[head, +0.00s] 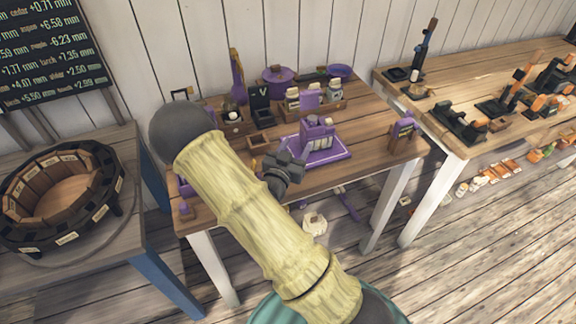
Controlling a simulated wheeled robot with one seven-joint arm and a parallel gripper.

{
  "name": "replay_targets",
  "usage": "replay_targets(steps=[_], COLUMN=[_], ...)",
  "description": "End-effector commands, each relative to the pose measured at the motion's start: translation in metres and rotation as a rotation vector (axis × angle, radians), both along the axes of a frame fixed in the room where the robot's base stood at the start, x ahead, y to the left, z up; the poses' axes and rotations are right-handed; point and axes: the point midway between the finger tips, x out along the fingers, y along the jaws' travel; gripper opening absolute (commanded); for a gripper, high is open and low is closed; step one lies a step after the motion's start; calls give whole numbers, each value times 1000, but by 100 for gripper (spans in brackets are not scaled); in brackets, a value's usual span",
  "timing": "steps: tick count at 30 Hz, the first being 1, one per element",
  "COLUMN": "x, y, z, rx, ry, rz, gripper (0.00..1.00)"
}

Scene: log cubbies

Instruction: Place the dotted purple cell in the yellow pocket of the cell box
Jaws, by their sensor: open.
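My gripper (282,171) is a dark shape over the middle table, partly hidden behind my own arm. It is open, and I see nothing held in it. Just behind and right of it, a purple tray (342,154) holds upright purple blocks (318,133) with pale tops. I cannot tell whether one of these is the dotted purple cell; dots are too small to make out. A wooden rack (330,113) with pale and purple pieces stands behind the tray. No yellow pocket is clear, so I cannot single out the cell box.
A small wooden box (260,142) and a black box with a green mark (259,97) stand left of the tray. A purple pot (278,77) is at the back. A round slotted wooden ring (105,165) fills the left table.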

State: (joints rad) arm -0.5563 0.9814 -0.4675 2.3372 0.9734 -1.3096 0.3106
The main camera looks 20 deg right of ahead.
Motion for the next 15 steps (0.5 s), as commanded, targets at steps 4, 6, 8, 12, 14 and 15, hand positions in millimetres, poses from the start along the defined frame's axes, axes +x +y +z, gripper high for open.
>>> replay_targets(steps=[4,6,8,12,14,15], x=[-21,-29,-34,-40,-41,-41], y=[23,30,35,41,43,44], z=[-3,-2,-2,0,0,0], rx=[1,1,0,-1,-1,-1], ry=[1,1,0,0,-1,-1], rz=[6,6,6,6,8,10], gripper=[49,49,49,49,49,49])
